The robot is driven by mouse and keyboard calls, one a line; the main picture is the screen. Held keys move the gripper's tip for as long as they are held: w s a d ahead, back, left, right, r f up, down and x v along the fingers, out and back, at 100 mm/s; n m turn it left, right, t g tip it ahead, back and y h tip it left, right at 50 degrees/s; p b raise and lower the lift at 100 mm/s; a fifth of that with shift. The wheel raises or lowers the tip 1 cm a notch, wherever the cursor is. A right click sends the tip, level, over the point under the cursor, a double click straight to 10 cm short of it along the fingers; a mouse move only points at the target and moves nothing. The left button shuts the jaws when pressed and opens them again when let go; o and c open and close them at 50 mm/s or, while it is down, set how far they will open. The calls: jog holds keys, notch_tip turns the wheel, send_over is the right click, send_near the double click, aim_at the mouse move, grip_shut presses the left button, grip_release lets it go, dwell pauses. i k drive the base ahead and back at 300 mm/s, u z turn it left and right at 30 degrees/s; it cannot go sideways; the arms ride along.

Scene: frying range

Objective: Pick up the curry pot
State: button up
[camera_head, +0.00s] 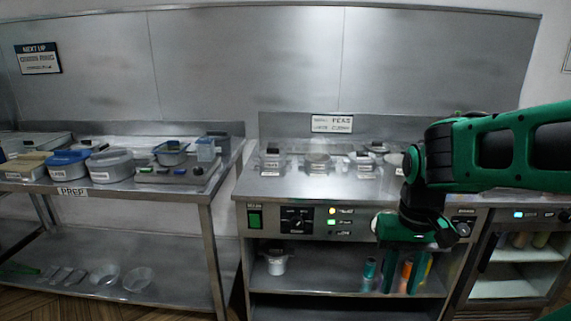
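A small light-grey pot (276,264) with a dark top part stands on the shelf under the range, at its left side. Several small labelled vessels stand on the range top, among them a left one (271,161), a middle one (318,163) and a right one (362,162). Their labels are too small to read, so I cannot tell which vessel is the curry pot. My gripper (403,281) hangs in front of the range's lower shelf, right of the grey pot and apart from it. Its two green fingers point down, spread and empty. My arm hides the right part of the range top.
A teal bottle (369,270) and an orange bottle (406,271) stand on the shelf behind my gripper. The prep table (135,196) at left holds several tubs, with bowls on its lower shelf. A lit cabinet (506,285) stands at right. A gap separates table and range.

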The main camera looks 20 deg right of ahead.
aim_at(318, 159)
jog(key=z, duration=0.35)
jog(key=i, duration=1.25)
jog(key=z, duration=0.6)
